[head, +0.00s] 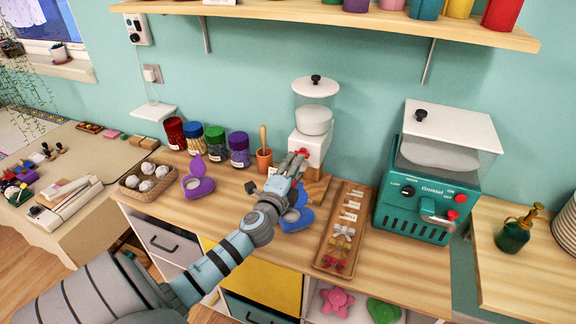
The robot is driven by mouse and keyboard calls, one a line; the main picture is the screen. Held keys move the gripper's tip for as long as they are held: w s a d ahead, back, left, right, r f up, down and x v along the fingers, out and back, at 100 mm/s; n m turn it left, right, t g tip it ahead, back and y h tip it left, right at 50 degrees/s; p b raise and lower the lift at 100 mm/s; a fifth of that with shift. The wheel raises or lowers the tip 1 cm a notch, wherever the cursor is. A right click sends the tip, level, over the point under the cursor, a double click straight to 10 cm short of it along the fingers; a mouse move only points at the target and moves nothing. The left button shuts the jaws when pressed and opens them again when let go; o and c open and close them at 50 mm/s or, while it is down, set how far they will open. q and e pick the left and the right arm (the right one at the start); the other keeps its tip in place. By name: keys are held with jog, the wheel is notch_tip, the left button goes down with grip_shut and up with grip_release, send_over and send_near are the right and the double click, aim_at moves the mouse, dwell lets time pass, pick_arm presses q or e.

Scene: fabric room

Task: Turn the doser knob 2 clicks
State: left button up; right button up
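The doser (313,121) stands upright against the wall, a white body with a clear hopper and a white lid with a black knob on top. Its red doser knob (301,152) is on the front and partly hidden by my gripper. My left gripper (296,163) reaches up from the lower left, with its fingertips at the red knob. I cannot tell whether the fingers touch the knob or are closed around it. My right gripper is not in view.
A wooden tray (333,262) with small bows lies right of the doser. The green machine (414,225) stands farther right. A shelf (300,13) hangs above.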

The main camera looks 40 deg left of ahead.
pick_arm(q)
jog(key=v, duration=0.9)
dwell(0.5)
jog(key=shift+p+v, duration=0.65)
jog(key=shift+v, duration=0.55)
jog(key=c, duration=0.3)
jog(key=x, duration=1.4)
jog(key=shift+w+p, duration=0.25)
jog(key=shift+p, duration=0.05)
grip_shut()
